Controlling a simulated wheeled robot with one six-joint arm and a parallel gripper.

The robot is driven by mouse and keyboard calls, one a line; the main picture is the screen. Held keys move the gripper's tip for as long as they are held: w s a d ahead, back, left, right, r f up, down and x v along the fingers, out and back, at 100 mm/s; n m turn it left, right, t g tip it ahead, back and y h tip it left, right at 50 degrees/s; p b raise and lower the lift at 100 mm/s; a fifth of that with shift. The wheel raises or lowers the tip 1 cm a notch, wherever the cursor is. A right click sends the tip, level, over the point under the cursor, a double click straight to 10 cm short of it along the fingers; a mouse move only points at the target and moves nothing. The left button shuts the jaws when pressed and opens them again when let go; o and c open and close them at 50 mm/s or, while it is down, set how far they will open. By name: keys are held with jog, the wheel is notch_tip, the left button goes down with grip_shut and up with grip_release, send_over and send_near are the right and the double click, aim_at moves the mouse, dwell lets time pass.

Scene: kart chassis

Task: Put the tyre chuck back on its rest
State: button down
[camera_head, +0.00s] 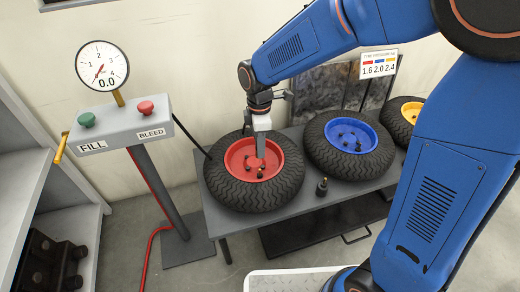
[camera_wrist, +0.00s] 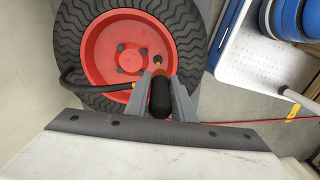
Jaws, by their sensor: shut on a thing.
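My gripper (camera_head: 260,150) points down over the red-hubbed wheel at the left end of the bench. In the wrist view its two grey fingers are shut on the tyre chuck (camera_wrist: 160,98), a black grip with a brass-coloured tip. The tip is over the red hub (camera_wrist: 112,50), near a valve stem; I cannot tell whether they touch. A black hose (camera_wrist: 72,78) runs from the chuck to the left across the tyre. In the head view the chuck is mostly hidden by my gripper. A yellow bar (camera_head: 60,146) sticks out at the panel's left; I cannot tell whether it is the rest.
A grey panel (camera_head: 118,128) with FILL and BLEED buttons stands left, under a gauge (camera_head: 102,66) reading 0.0. A blue-hubbed wheel (camera_head: 350,138) and a yellow-hubbed wheel (camera_head: 405,112) lie rightward. A small black item (camera_head: 322,187) stands on the bench (camera_head: 285,212). Grey shelves are far left.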

jog(key=shift+s+r, duration=0.1)
jog(key=shift+r, duration=2)
